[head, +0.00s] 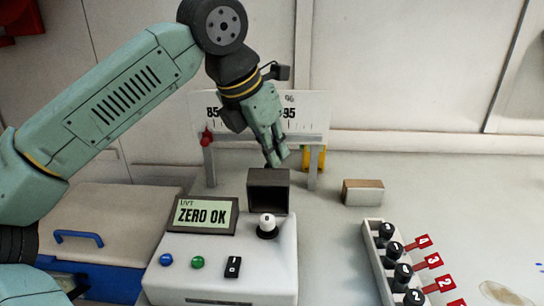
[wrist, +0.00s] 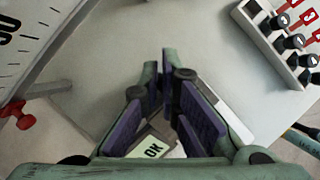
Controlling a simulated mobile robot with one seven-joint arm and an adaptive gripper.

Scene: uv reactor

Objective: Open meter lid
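The meter (head: 225,270) is a pale box with a display (head: 205,215) reading "UVT ZERO OK". Its dark lid (head: 268,190) stands raised at the back, its hollow underside facing the head camera. A vial with a white cap marked 0 (head: 267,224) sits in the meter in front of the lid. My gripper (head: 277,162) points down just behind and above the lid's top edge. Its fingertips are together with nothing seen between them, as the wrist view also shows (wrist: 160,65). Whether they touch the lid cannot be told. Part of the display (wrist: 153,150) shows beneath the fingers.
A rack (head: 378,262) of several numbered black-capped vials with red tags stands at right. A small brown-and-white block (head: 362,192) lies behind it. A percent scale board (head: 315,115) stands behind the meter. A blue box with a beige top (head: 110,225) is at left.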

